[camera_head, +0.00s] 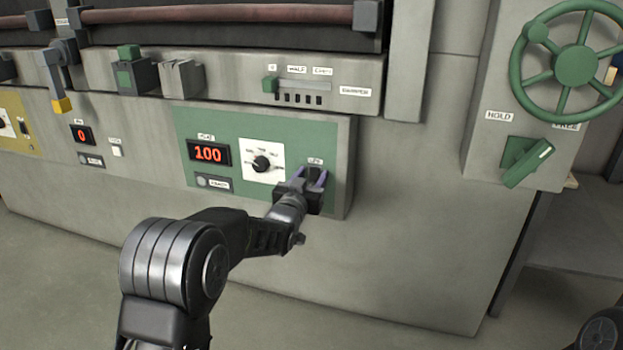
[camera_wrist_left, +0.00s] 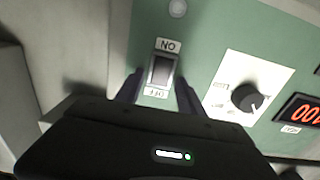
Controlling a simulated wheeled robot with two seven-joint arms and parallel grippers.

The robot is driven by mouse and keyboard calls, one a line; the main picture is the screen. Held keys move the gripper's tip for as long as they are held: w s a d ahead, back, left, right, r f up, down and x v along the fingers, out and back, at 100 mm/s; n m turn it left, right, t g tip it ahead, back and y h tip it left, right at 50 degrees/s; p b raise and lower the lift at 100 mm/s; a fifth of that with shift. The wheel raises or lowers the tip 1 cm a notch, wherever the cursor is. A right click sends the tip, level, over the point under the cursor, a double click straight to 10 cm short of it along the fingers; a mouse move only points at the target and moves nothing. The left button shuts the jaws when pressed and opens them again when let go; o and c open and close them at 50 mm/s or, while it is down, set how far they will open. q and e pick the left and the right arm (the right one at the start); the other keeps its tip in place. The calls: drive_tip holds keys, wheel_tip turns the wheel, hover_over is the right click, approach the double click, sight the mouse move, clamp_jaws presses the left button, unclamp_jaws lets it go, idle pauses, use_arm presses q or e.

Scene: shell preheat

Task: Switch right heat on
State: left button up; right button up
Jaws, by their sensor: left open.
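The green right heat panel (camera_head: 230,125) carries a red display (camera_head: 208,153) reading 100, a black dial (camera_head: 262,164) on a white plate, and a rocker switch near its right end. In the left wrist view the dark rocker switch (camera_wrist_left: 161,70) sits between labels reading ON and OFF, upside down. My left gripper (camera_head: 312,180) is open in front of the switch, with its fingers (camera_wrist_left: 158,92) on either side of it. I cannot tell whether the fingers touch the panel. The gripper hides most of the switch in the head view.
A yellow panel (camera_head: 17,125) is at the far left, and another red display (camera_head: 82,135) reads 0. A green handwheel (camera_head: 576,66) and a green HOLD lever (camera_head: 528,162) are on the right. A slider (camera_head: 270,85) is above the panel. Floor below is clear.

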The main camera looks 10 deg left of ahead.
use_arm(q)
drive_tip(key=shift+c, duration=0.4)
clamp_jaws()
